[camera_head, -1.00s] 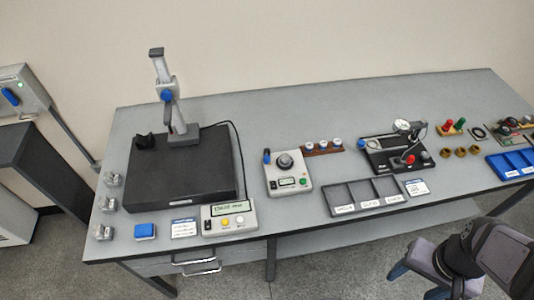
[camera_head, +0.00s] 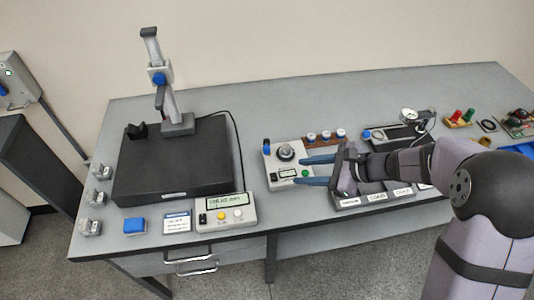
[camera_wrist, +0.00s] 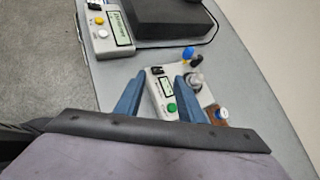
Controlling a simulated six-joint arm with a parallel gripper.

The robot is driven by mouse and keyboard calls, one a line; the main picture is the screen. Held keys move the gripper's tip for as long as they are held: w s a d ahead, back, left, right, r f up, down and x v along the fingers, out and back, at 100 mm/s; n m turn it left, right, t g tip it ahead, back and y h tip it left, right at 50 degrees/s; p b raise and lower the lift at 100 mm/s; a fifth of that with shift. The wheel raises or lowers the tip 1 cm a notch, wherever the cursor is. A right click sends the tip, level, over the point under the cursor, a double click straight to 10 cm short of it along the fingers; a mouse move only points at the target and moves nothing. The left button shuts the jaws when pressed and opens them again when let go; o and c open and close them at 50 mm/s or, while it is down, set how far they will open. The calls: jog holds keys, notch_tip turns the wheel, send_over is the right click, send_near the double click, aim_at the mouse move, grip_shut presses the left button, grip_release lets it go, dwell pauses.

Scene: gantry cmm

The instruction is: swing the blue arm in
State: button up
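A small light-grey instrument (camera_head: 277,180) stands mid-bench, with a dial knob (camera_head: 286,152), a small display and a green button. A blue-capped part (camera_head: 266,147) stands at its back left corner; it shows in the wrist view as a blue knob (camera_wrist: 188,53) beside a black piece. I cannot tell for sure whether this is the blue arm. Another blue knob (camera_head: 158,79) is on the tall column stand at the left. My gripper (camera_head: 301,170) has its blue fingers apart and empty. They reach over the instrument's right side; in the wrist view the fingers (camera_wrist: 160,76) frame its display.
A black granite plate (camera_head: 170,165) carries the column stand. A grey readout box (camera_head: 225,213) sits in front of it. A brown rack (camera_head: 325,143) with white-topped pieces is behind my fingers. My arm covers part of a labelled tray (camera_head: 377,200) at the right.

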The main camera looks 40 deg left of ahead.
aim_at(266, 147)
jog(key=w+a+m+y, duration=0.1)
jog(key=a, duration=0.1)
jog(key=w+a+f+m+b, duration=0.1)
jog(key=a, duration=0.2)
jog(key=w+a+m+t+y, duration=0.1)
jog(key=a+m, duration=0.1)
jog(key=a, duration=0.1)
jog(key=shift+w+a+f+y, duration=0.25)
jog(key=shift+f+y, duration=0.05)
jog(key=shift+f, duration=0.1)
jog(key=shift+w+a+m, duration=0.15)
jog(key=shift+a+m, duration=0.15)
jog(key=shift+p+x, duration=1.05)
jog(key=shift+x, duration=2.5)
jog(key=shift+r, duration=0.1)
